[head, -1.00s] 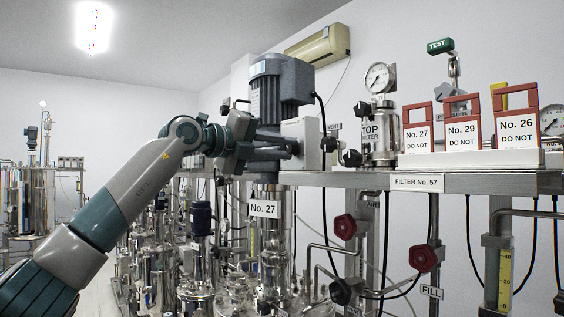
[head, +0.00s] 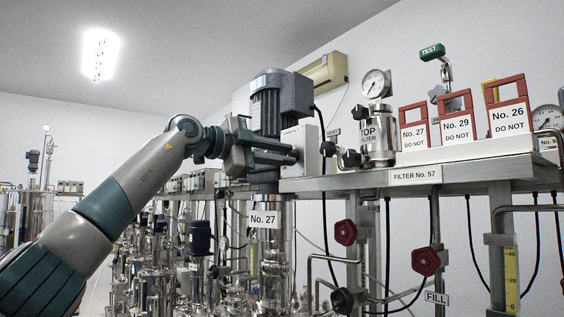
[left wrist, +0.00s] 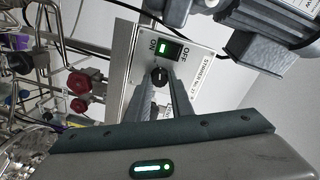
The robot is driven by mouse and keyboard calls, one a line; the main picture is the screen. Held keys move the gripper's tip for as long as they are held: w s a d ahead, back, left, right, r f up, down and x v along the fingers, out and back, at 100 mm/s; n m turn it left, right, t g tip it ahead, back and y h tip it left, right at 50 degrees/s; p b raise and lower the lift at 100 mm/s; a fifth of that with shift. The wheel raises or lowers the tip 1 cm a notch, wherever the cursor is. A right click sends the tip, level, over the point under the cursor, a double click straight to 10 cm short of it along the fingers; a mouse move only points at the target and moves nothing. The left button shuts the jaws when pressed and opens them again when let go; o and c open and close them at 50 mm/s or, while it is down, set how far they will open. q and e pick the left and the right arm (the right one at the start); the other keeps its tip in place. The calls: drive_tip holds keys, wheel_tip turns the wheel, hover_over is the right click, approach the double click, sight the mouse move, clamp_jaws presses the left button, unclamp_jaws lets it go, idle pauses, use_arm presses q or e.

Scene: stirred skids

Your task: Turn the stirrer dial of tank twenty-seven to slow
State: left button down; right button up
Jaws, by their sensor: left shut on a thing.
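The stirrer dial (left wrist: 159,73) is a small black knob on a pale control box (left wrist: 201,67), below a green-lit switch marked ON and OFF. The box's label reads STIRRER and a number too small to read surely. My left gripper (left wrist: 162,84) is shut on the dial, one finger on each side. In the head view my left gripper (head: 297,156) reaches the side of the control box (head: 310,145), and the dial is hidden. The tank label (head: 264,219) reads No. 27, below the grey stirrer motor (head: 272,105). My right gripper is not in view.
A steel shelf (head: 350,182) at right carries a gauge (head: 376,84), a filter housing and red-framed signs (head: 456,122). Red valve knobs (head: 345,232) and pipes stand below it. More tanks crowd the lower left. A black cable hangs behind the box.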

use_arm(q)
drive_tip(key=shift+n+b, duration=0.6)
drive_tip(key=shift+n, duration=1)
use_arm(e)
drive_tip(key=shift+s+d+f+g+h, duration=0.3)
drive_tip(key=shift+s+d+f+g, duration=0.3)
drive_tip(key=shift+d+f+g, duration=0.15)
use_arm(q)
drive_tip(key=c, duration=1.6)
unclamp_jaws()
drive_tip(key=shift+o, duration=0.2)
drive_tip(key=shift+a, duration=0.1)
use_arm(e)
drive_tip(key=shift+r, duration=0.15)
